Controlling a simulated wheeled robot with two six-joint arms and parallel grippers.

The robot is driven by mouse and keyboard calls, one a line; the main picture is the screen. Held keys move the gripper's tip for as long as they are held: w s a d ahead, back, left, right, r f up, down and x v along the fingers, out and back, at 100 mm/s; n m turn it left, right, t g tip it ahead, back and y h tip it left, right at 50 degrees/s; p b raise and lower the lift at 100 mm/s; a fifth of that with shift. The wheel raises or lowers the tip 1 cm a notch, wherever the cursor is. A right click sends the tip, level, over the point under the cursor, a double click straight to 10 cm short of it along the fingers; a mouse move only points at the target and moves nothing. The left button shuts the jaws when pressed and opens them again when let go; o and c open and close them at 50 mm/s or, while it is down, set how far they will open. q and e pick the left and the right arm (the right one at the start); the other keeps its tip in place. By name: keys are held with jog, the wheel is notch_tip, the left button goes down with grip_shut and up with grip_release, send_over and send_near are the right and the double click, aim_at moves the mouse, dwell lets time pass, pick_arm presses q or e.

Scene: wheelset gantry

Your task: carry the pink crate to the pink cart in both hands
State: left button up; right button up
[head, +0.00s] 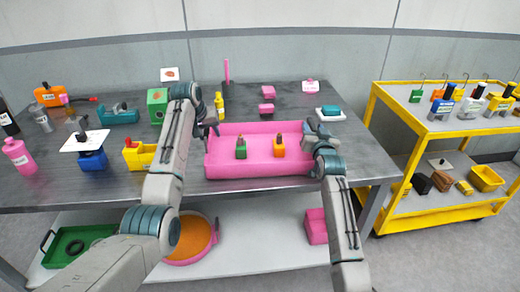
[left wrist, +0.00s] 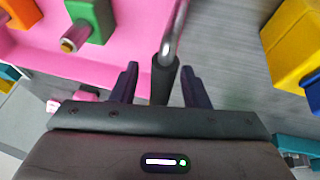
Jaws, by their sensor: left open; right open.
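The pink crate (head: 225,170) stands on the grey table and holds a green object (head: 241,150) and an orange object (head: 279,150). My left gripper (head: 208,130) is at the crate's left end. In the left wrist view its open fingers (left wrist: 160,88) stand either side of a dark grip on a metal bar (left wrist: 166,75) beside the crate wall (left wrist: 125,60). It is not closed on the grip. My right gripper (head: 312,138) is open at the crate's right end, its fingers mostly hidden by the arm. No pink cart shows in either view.
A yellow cart (head: 440,213) with tools and bins stands right of the table. A yellow bin (head: 140,158), a green box (head: 158,104) and a yellow bottle (head: 220,107) are left of the crate. Pink blocks (head: 267,92) and a white tray (head: 330,114) lie behind it.

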pick_arm(q)
jog(key=shift+w+f, duration=0.1)
jog(key=shift+f, duration=0.15)
pick_arm(e)
jog(key=shift+w, duration=0.25)
pick_arm(q)
grip_shut()
pick_arm(e)
grip_shut()
pick_arm(q)
jog(key=shift+r, duration=0.2)
pick_arm(e)
jog(key=shift+r, duration=0.2)
